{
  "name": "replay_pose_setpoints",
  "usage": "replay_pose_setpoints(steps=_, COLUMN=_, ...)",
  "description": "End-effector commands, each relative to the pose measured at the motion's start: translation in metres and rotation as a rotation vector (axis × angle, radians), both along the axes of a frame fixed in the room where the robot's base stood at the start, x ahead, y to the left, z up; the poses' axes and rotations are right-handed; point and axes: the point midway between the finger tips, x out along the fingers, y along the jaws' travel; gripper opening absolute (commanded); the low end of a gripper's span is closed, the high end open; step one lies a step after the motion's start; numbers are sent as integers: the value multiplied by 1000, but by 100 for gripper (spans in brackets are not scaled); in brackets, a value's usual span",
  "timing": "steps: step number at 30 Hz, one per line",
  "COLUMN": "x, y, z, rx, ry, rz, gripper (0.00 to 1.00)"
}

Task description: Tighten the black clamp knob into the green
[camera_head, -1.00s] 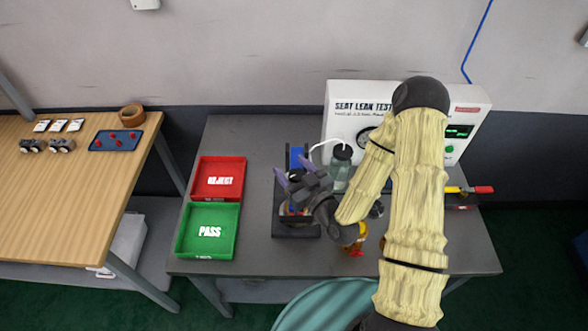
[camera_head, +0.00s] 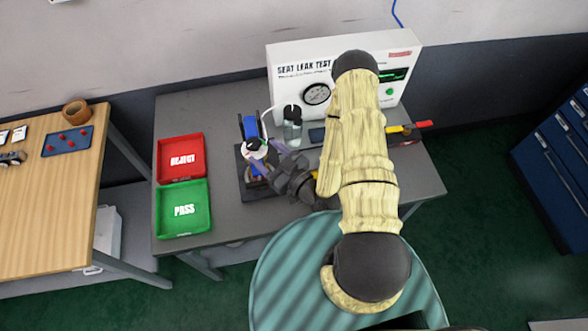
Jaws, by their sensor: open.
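The clamp fixture (camera_head: 243,177) stands on the grey bench, with a dark base and a blue upright part (camera_head: 249,127). Near its top is a small black knob (camera_head: 253,144) on a pale round face. Any green mark there is too small to make out. My gripper (camera_head: 271,160) is open just to the right of the knob, its purple-grey fingers pointing left toward the fixture. I cannot tell whether a finger touches it. The fingers partly hide the lower fixture, where some orange and blue shows.
The seat leak test box (camera_head: 290,80) stands at the back, with a bottle (camera_head: 292,130) before it. A red reject tray (camera_head: 181,158) and green pass tray (camera_head: 183,209) lie left. A red-and-yellow-handled tool (camera_head: 408,130) lies right. A wooden table (camera_head: 45,220) is farther left.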

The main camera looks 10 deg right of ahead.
Motion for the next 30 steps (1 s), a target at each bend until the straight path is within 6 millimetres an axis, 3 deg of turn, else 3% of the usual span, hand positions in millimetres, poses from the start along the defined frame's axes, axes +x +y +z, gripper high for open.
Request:
replay_pose_setpoints(steps=18, x=-76, y=-48, z=1, rx=2, ry=2, rz=-3, gripper=60)
replay_pose_setpoints(steps=30, x=-82, y=-52, z=0, rx=1, ry=-1, rz=0, gripper=60)
